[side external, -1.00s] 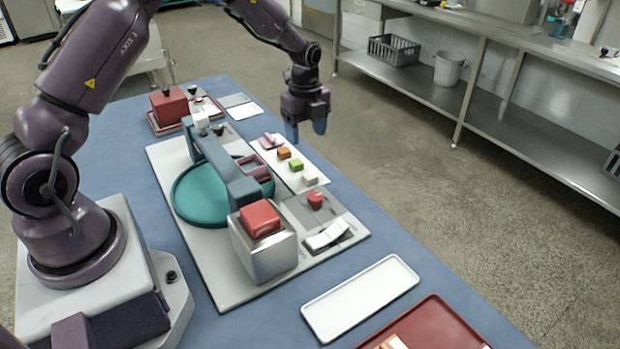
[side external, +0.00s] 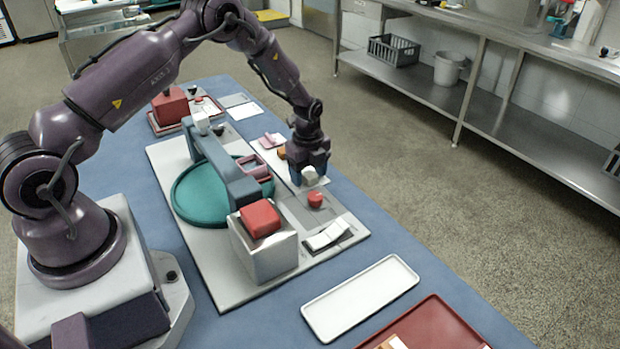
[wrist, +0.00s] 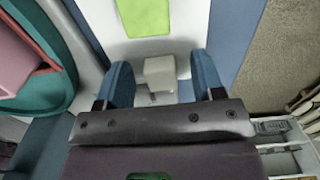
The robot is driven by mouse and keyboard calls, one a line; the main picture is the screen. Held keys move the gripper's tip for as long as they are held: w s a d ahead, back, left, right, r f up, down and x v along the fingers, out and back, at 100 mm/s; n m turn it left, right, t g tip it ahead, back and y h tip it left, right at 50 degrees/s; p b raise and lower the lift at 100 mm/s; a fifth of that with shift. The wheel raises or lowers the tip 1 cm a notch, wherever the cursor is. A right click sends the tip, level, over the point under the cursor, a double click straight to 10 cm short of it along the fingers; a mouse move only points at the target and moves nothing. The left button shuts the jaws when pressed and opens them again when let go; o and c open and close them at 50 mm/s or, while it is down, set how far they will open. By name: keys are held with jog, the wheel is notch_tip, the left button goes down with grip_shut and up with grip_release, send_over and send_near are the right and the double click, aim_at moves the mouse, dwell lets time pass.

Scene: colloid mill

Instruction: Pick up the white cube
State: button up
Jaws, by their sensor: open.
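The white cube (side external: 309,175) sits near the front end of a white strip on the grey base plate. In the wrist view the white cube (wrist: 160,72) lies between the two blue fingers of my gripper (wrist: 164,76). In the side view my gripper (side external: 309,168) is low over the strip, with the cube showing between its fingers. The gripper is open. A gap shows between the cube and each finger in the wrist view. The cube's lower part is hard to make out.
A red knob (side external: 315,199) stands close in front. The teal round tray (side external: 190,208) and blue-grey beam (side external: 212,160) are to the left.

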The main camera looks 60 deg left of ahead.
jog(key=c, duration=1)
jog(key=shift+r, duration=0.1)
